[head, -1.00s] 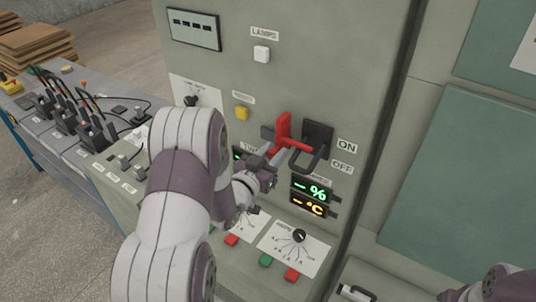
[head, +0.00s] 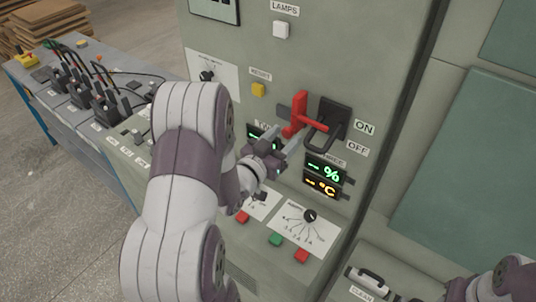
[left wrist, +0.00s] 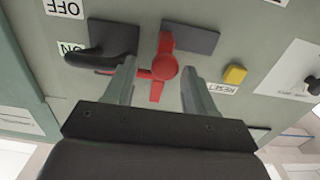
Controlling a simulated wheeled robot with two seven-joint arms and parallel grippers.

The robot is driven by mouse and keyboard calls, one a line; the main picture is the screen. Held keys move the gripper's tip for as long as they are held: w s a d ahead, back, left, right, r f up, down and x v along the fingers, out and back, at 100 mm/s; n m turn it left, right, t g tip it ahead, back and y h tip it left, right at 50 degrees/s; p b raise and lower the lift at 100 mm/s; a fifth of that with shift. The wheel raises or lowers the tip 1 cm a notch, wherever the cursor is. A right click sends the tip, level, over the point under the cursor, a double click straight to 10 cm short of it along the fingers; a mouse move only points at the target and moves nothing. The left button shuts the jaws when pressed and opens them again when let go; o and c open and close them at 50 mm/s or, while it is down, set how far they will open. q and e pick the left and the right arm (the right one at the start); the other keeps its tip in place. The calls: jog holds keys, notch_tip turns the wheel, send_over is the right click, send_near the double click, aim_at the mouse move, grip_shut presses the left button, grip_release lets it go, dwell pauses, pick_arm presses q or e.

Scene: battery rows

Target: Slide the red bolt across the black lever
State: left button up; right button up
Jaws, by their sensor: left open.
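The red bolt (head: 299,113) is on the grey-green panel, with an upright red plate and a rod reaching right to the black lever (head: 334,113). The lever is a black block with a looped handle beside the ON and OFF labels. My left gripper (head: 282,139) is open at the bolt, just below and left of it. In the left wrist view, the bolt's round red knob (left wrist: 165,67) shows between the spread fingertips (left wrist: 157,72), and the lever (left wrist: 106,40) lies to its left. I cannot tell whether the fingers touch the bolt. My right gripper is out of view.
A yellow RESET button (head: 258,90) sits left of the bolt. Green and orange displays (head: 323,178) and a dial (head: 309,215) are below. A bench with cables (head: 75,85) stands at left. A grey handle (head: 367,280) is at lower right.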

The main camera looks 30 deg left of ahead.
pick_arm(q)
jog(key=s+a+b, duration=0.1)
jog(key=s+b, duration=0.1)
jog(key=s, duration=0.8)
jog(key=s+a+f+n+g+y, duration=0.2)
jog(key=s+f+g, duration=0.2)
jog(key=f+g, duration=0.3)
jog(key=s+a+f+n+g+y, duration=0.2)
jog(key=s+a+f+g, duration=0.1)
jog(key=f+g, duration=0.3)
jog(key=d+r+m+g+h, duration=0.2)
jog(key=d+r+m+g, duration=0.1)
jog(key=d, duration=1.2)
jog(key=shift+s+d+r+g, duration=0.2)
jog(key=shift+d+r+g, duration=0.1)
